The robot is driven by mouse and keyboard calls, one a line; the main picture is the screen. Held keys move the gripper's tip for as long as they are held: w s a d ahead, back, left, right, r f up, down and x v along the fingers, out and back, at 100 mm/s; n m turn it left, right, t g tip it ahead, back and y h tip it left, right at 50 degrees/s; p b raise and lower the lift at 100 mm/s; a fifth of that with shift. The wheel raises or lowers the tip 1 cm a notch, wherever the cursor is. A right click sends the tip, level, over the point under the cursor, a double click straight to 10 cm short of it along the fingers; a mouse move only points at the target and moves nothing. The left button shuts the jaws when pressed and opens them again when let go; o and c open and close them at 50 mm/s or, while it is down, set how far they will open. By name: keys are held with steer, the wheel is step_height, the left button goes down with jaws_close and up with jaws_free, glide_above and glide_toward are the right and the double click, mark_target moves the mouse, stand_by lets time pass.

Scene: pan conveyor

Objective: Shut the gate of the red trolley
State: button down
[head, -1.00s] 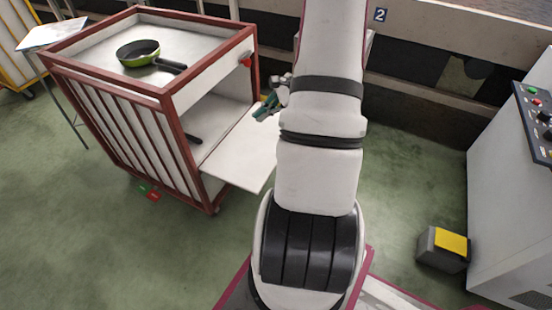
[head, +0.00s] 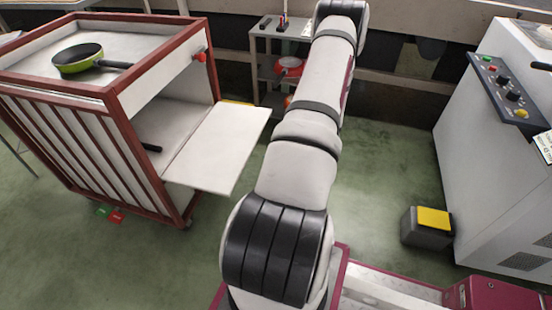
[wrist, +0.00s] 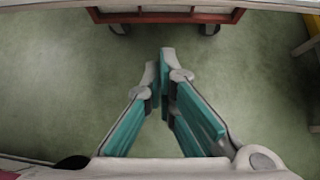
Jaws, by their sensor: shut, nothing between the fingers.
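The red trolley (head: 113,92), with a red frame and white panels, stands at the left in the head view. Its gate (head: 222,150) is a white panel, open and sticking out to the right from the side opening, roughly level. A red latch (head: 200,56) sits on the frame above the opening. My gripper (wrist: 165,58) shows in the wrist view with its teal fingers together and empty, over green floor. A red frame on casters (wrist: 165,16) crosses the top there, apart from the fingers. In the head view my gripper is hidden.
A green pan (head: 80,59) lies on the trolley's top, and a dark handle (head: 151,147) shows inside. A grey shelf unit (head: 268,45) stands behind my arm. A control cabinet (head: 480,160) and a yellow-topped box (head: 428,226) are at the right. Floor between is clear.

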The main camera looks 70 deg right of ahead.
steer(key=b+x, duration=0.2)
steer(key=x, duration=0.4)
step_height(320, 180, up, 4)
steer(key=shift+r, duration=0.2)
steer(key=shift+r, duration=0.15)
